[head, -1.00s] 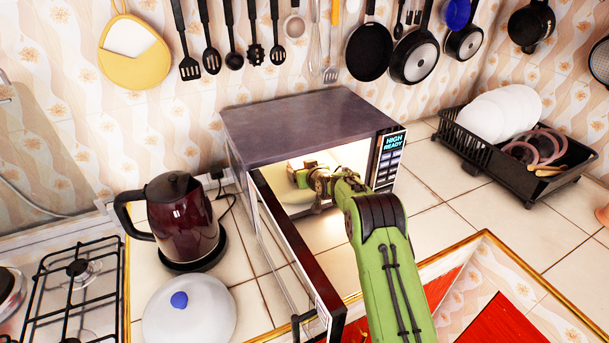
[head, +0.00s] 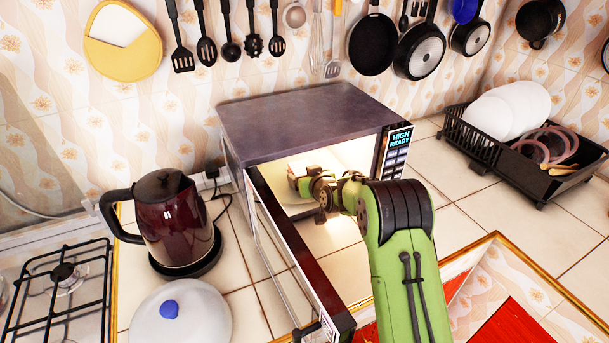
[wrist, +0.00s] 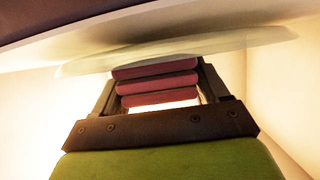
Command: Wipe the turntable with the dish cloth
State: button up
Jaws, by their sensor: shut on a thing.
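My gripper (wrist: 158,74) is inside the open microwave (head: 300,118). Its two fingers are shut on the dish cloth (wrist: 158,82), which shows as pink-red folded layers between them in the wrist view. The turntable (wrist: 235,42) is a pale, see-through disc just beyond the fingertips there. The cloth's edge meets the disc in that view; I cannot tell how firmly they touch. In the head view my gripper (head: 303,182) shows small in the lit cavity, and the cloth cannot be made out.
The microwave door (head: 298,265) stands open to the left of my arm. A dark red kettle (head: 172,222) and a white lid (head: 182,322) with a blue knob are left of it. A black dish rack (head: 475,148) stands at the right. Pans (head: 372,45) hang above.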

aim_at(304, 168)
jog(key=shift+s, duration=0.2)
jog(key=shift+w+a+f, duration=0.1)
jog(key=shift+w+a, duration=0.05)
jog(key=shift+w, duration=1.95)
jog(key=shift+w+r, duration=0.2)
jog(key=shift+r, duration=0.3)
jog(key=shift+w+r, duration=0.15)
jog(key=shift+r, duration=0.3)
jog(key=s+f+b, duration=0.1)
jog(key=b, duration=0.2)
jog(key=shift+f, duration=0.25)
jog(key=s+b, duration=0.3)
jog(key=shift+s+f+b, duration=0.2)
jog(key=shift+f+b, duration=0.1)
jog(key=shift+f, duration=0.1)
jog(key=shift+s+d+r, duration=0.1)
jog(key=shift+s+d, duration=0.1)
jog(key=shift+s, duration=0.1)
jog(key=shift+w+r, duration=0.1)
jog(key=shift+w, duration=0.45)
jog(key=shift+w+a+p, duration=0.15)
jog(key=shift+w+p, duration=0.65)
jog(key=shift+w, duration=0.4)
